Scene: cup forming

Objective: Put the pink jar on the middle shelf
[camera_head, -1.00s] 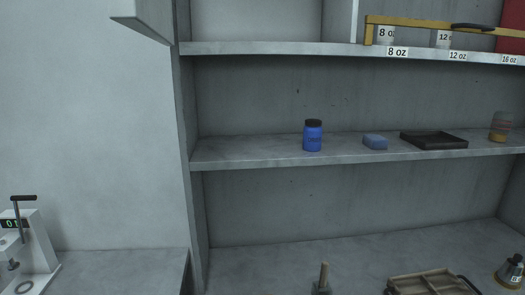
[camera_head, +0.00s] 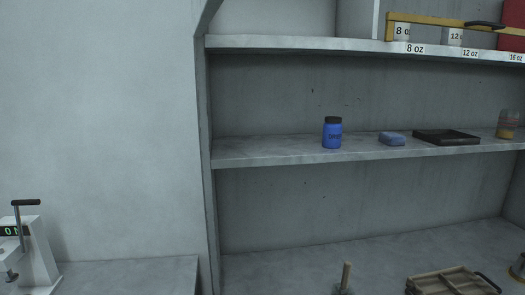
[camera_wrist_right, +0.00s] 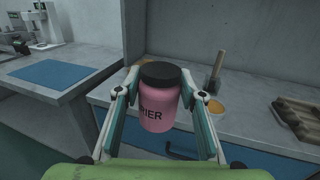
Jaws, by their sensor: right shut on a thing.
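The pink jar (camera_wrist_right: 158,105) with a black lid is in the right wrist view, upright, with dark lettering on its side. My right gripper (camera_wrist_right: 160,95) is shut on it, one finger on each side, and holds it in front of the counter. The middle shelf (camera_head: 280,155) is in the head view and is bare at its left end. Neither gripper nor the pink jar shows in the head view. My left gripper is in no view.
On the middle shelf stand a blue jar (camera_head: 332,133), a blue sponge-like block (camera_head: 392,139), a black tray (camera_head: 446,137) and a grey-and-orange container (camera_head: 508,125). A wall edge (camera_head: 207,180) bounds the shelf at left. A wooden tray (camera_head: 450,282) lies below.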

